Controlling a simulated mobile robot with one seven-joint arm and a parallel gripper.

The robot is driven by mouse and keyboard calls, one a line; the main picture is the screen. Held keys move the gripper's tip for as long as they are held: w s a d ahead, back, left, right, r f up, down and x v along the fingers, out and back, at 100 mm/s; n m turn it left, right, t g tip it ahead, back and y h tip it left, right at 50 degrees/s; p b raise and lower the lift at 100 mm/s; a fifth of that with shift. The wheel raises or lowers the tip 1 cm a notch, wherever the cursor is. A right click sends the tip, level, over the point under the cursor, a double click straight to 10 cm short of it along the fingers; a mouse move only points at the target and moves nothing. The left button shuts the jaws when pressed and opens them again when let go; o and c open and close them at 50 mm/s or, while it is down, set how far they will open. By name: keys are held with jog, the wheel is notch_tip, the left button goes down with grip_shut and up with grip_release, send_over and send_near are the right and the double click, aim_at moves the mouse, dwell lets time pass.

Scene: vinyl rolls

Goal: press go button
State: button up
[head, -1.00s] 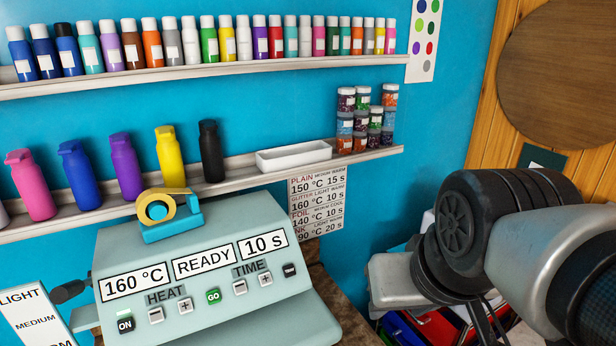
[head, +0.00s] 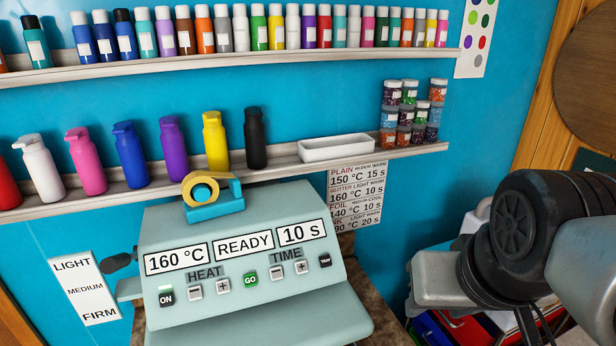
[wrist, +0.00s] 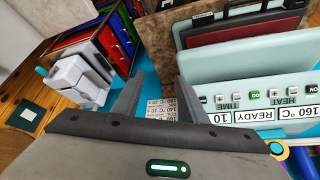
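The green GO button (head: 250,280) is in the middle of the button row on the pale green heat press (head: 260,325). The press displays read 160 °C, READY and 10 s. In the wrist view the GO button (wrist: 254,94) shows upside down on the press at the right. My gripper (wrist: 159,78) is open and empty, its two fingers apart. It is away from the button, with the press to the right of the fingers. In the head view my arm is at the right edge, to the right of the press, and the fingertips cannot be made out.
An ON button (head: 167,298), HEAT and TIME keys and a dark button (head: 325,261) flank GO. A blue tape dispenser (head: 213,202) sits on the press. Shelves with bottles, a white tray (head: 336,148) and jars are behind. A rack of colored items (wrist: 100,45) is left in the wrist view.

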dwell(0.4)
grip_shut()
dwell(1.5)
